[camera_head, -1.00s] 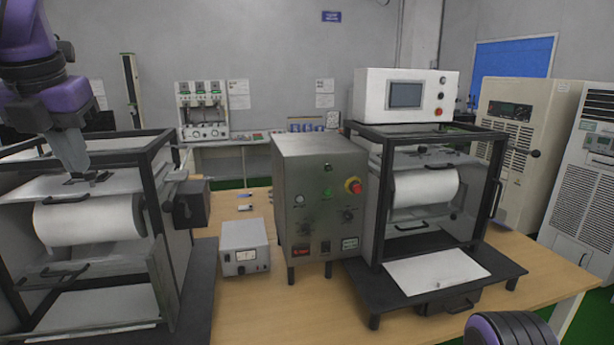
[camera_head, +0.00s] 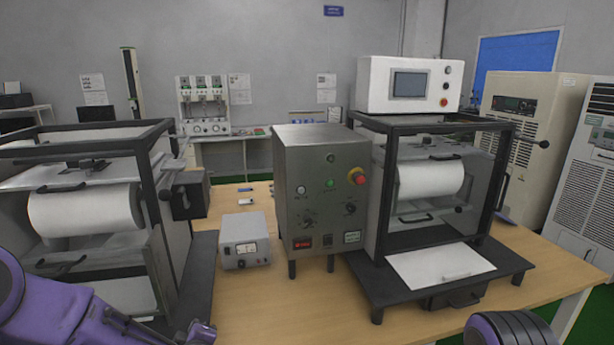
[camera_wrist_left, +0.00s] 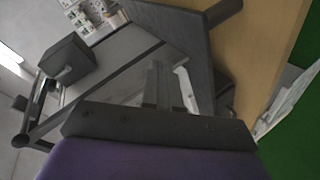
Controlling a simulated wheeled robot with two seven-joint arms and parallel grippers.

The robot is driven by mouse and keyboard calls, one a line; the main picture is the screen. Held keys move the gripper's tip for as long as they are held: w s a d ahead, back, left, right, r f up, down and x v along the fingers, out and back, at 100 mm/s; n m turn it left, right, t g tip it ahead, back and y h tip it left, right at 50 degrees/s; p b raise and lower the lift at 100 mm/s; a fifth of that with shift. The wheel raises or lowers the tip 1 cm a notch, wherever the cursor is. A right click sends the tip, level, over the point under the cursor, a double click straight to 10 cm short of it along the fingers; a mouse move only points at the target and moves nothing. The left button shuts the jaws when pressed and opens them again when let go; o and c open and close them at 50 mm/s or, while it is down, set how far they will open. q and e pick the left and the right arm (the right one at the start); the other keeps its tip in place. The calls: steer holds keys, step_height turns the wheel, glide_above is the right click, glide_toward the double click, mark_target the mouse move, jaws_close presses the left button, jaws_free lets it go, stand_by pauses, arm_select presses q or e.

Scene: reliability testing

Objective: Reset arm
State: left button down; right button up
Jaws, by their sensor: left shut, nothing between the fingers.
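My left arm (camera_head: 75,312) lies low at the bottom left of the head view, in front of the left roller machine. My left gripper shows in the left wrist view (camera_wrist_left: 168,82), where its fingers are together and empty, beyond the dark wrist plate. A purple and black part of my right arm (camera_head: 513,330) shows at the bottom right of the head view. The right gripper is out of view.
The left machine (camera_head: 160,190) has a dark frame and white roller. A steel control box (camera_head: 320,185), a small grey meter box (camera_head: 244,240) and a second framed roller machine (camera_head: 440,200) stand on the wooden table (camera_head: 270,310). The front middle tabletop is clear.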

arm_select(q)
steer(key=s+f+m+g+h+b, duration=0.1)
steer(key=s+f+m+g+h, duration=0.4)
steer(key=s+f, duration=1.25)
steer(key=s+a+f+m+g+y+b, duration=0.1)
steer(key=s+f, duration=0.3)
steer(key=s, duration=0.4)
steer(key=s+a+f+m+g+y, duration=0.2)
steer(key=s+a+f, duration=0.2)
steer(key=s, duration=0.5)
steer(key=shift+s+f+m+g+b, duration=0.25)
steer(key=shift+f+m+g+b, duration=0.1)
steer(key=shift+m+g, duration=0.05)
steer(key=shift+d, duration=0.1)
